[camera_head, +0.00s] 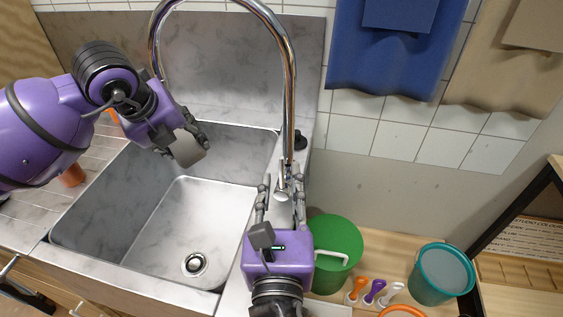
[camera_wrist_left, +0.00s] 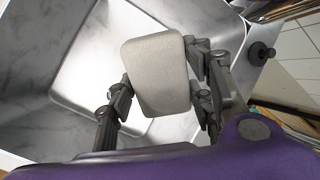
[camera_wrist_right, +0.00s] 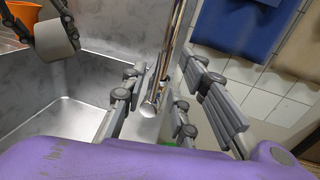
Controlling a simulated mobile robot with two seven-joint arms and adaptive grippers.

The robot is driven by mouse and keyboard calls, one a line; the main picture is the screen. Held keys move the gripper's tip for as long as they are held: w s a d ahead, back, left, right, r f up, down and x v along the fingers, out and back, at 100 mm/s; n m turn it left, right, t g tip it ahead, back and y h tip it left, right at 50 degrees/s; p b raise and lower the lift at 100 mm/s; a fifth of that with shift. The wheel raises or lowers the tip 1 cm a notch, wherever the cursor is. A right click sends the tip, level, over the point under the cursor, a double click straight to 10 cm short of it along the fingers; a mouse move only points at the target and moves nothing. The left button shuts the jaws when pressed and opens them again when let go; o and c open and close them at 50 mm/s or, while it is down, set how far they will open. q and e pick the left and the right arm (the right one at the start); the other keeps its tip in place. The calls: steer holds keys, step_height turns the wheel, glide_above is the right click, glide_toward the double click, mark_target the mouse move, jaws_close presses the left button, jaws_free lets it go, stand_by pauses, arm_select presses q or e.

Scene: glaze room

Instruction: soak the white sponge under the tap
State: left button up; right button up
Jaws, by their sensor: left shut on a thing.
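The white sponge (camera_head: 188,149) looks pale grey and block-shaped. My left gripper (camera_head: 190,140) is shut on it and holds it above the sink basin (camera_head: 200,205), at its back left. The sponge also fills the middle of the left wrist view (camera_wrist_left: 158,72), between the fingers. The tall chrome tap (camera_head: 289,90) rises at the sink's right and arches left. Its spout end is hidden behind my left gripper, and no water shows. My right gripper (camera_head: 280,192) is open, with its fingers on either side of the tap's lower part (camera_wrist_right: 150,106); I cannot tell whether they touch it.
A green container (camera_head: 334,262) stands right of the sink by my right gripper. A teal bucket (camera_head: 441,274) and several small coloured tools (camera_head: 374,291) are further right. Blue (camera_head: 385,50) and beige (camera_head: 510,70) cloths hang on the tiled wall. The basin's front is clear around the drain (camera_head: 195,264).

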mark_target(281, 166)
steer(key=w, duration=0.6)
steer(key=shift+a, duration=0.15)
steer(key=shift+c, duration=0.5)
jaws_close()
